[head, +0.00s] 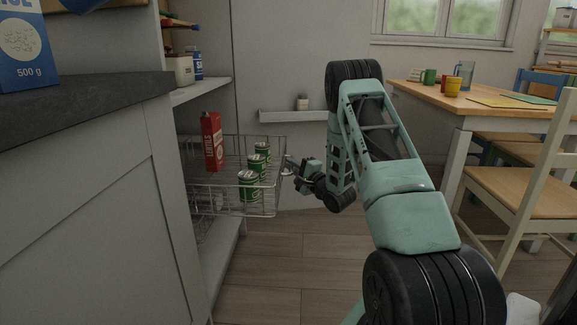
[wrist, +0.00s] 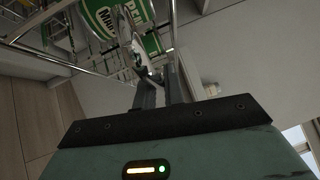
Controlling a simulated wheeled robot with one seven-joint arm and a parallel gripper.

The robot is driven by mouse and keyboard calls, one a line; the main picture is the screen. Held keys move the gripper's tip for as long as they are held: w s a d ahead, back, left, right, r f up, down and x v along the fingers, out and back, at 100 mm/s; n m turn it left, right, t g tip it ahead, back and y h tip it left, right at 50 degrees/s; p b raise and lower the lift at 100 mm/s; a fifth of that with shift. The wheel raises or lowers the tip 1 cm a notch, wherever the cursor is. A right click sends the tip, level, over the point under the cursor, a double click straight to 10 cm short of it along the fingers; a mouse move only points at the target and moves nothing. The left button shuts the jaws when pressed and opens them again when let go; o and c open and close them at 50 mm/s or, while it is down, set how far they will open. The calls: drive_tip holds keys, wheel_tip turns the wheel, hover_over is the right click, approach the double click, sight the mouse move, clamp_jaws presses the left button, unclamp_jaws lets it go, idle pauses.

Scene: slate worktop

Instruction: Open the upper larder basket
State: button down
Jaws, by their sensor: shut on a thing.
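The upper larder basket (head: 236,214) is a wire basket standing out of the pale cupboard, with its front end well clear of the cupboard opening. It holds a red carton (head: 212,142) and several green cans (head: 248,187). My gripper (head: 290,167) is at the front end of the basket, shut on its handle. In the wrist view my gripper's fingers (wrist: 153,84) close on the light metal handle (wrist: 140,55), with green-and-white cans (wrist: 135,22) behind the wires. The fingers partly hide the handle.
A lower wire basket (head: 200,230) shows below, inside the cupboard. A dark worktop (head: 85,108) with a blue box (head: 24,45) stands at the left. A wooden table (head: 448,98) and chair (head: 507,190) stand at the right. The floor (head: 270,255) before the basket is clear.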

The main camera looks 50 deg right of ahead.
drive_tip(key=c, duration=1.8)
unclamp_jaws()
drive_tip(key=shift+o, duration=0.2)
drive_tip(key=shift+s, duration=0.15)
drive_tip(key=s+a+f+p, duration=0.1)
drive_tip(key=s+p, duration=0.1)
drive_tip(key=s, duration=0.6)
drive_tip(key=s+a+f+p, duration=0.1)
drive_tip(key=s+p, duration=0.1)
drive_tip(key=s, duration=0.6)
drive_tip(key=shift+s+a+f, duration=0.2)
drive_tip(key=shift+s+f, duration=0.05)
drive_tip(key=shift+s, duration=0.15)
